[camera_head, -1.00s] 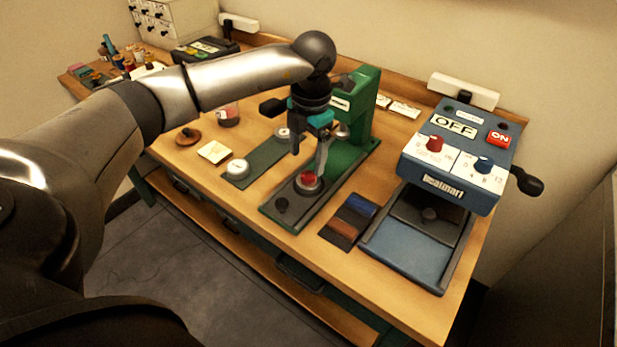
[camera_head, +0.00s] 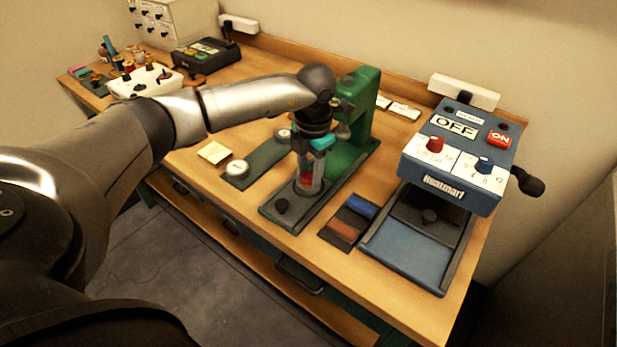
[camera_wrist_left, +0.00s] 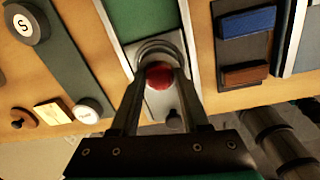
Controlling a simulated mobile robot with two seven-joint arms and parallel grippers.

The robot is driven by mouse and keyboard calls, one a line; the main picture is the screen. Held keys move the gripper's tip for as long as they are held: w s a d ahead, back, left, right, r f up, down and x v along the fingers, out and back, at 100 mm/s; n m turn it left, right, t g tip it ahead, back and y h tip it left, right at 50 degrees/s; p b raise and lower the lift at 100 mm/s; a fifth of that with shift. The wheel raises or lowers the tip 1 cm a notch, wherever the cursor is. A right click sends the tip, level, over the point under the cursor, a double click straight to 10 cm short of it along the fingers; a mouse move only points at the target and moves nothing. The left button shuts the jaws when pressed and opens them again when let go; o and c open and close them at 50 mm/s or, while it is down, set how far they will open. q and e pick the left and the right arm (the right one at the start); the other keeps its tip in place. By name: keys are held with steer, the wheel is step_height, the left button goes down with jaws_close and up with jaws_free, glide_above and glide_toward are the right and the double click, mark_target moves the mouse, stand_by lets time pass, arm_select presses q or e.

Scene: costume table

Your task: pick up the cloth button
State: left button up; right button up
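The red cloth button (camera_head: 307,181) sits on the round metal die of the green press (camera_head: 357,112). In the left wrist view the button (camera_wrist_left: 159,76) shows as a red dome between the two fingertips. My left gripper (camera_head: 309,184) points down over the die, with one finger on each side of the button. The left wrist view shows the gripper (camera_wrist_left: 160,80) open around it; whether either fingertip touches it is hard to tell. The fingers partly hide the button in the head view. My right gripper is not in view.
The press column stands close behind my left gripper. A blue machine (camera_head: 455,160) stands to the right, beside a dark tray with blue and brown blocks (camera_head: 343,230). A dark green strip with round dials (camera_head: 262,160) lies to the left. A black knob (camera_head: 281,206) is in front.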

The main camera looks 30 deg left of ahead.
mark_target(310, 175)
arm_select(q)
jaws_close()
steer(key=shift+r, duration=0.1)
step_height(310, 175, up, 20)
steer(key=p, duration=0.1)
steer(key=shift+p, duration=0.3)
stand_by(0.5)
